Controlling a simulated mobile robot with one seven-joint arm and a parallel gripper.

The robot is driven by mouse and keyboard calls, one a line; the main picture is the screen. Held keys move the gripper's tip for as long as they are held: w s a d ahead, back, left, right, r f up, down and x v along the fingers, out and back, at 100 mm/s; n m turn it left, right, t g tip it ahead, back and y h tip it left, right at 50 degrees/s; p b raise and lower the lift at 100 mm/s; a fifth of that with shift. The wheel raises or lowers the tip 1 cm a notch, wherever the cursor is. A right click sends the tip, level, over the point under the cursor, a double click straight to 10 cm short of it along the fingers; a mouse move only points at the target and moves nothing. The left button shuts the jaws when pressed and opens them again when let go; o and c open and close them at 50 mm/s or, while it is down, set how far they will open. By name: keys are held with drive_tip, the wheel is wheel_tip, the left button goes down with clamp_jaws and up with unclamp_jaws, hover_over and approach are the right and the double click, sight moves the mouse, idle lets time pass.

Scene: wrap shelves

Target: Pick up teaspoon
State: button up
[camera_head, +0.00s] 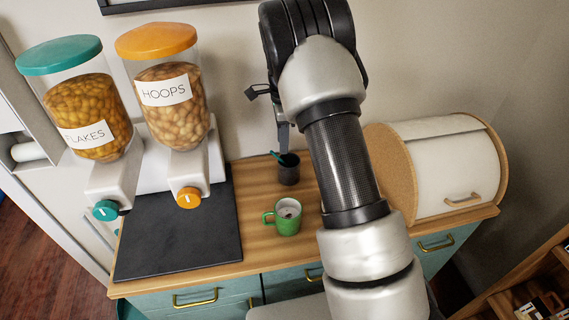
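A teal, thin-handled item that looks like the teaspoon (276,156) leans out of a small dark cup (289,175) on the wooden counter; its lower end is hidden inside the cup. My gripper (283,145) points down right above the cup, with its visible finger close to the teal handle. Most of the gripper is hidden behind my arm, so I cannot tell whether it is open or shut, or whether it touches the handle.
A green mug (287,221) stands in front of the cup. A black mat (180,240) and two dispensers, flakes (85,105) and hoops (165,92), are at the left. A bread bin (455,165) is at the right. The wall is close behind.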

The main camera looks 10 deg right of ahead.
sight(283, 161)
drive_tip(key=shift+s+f+p, duration=0.1)
drive_tip(key=shift+f+p, duration=0.3)
drive_tip(key=shift+f, duration=2.55)
drive_tip(key=shift+s+f, duration=0.1)
clamp_jaws()
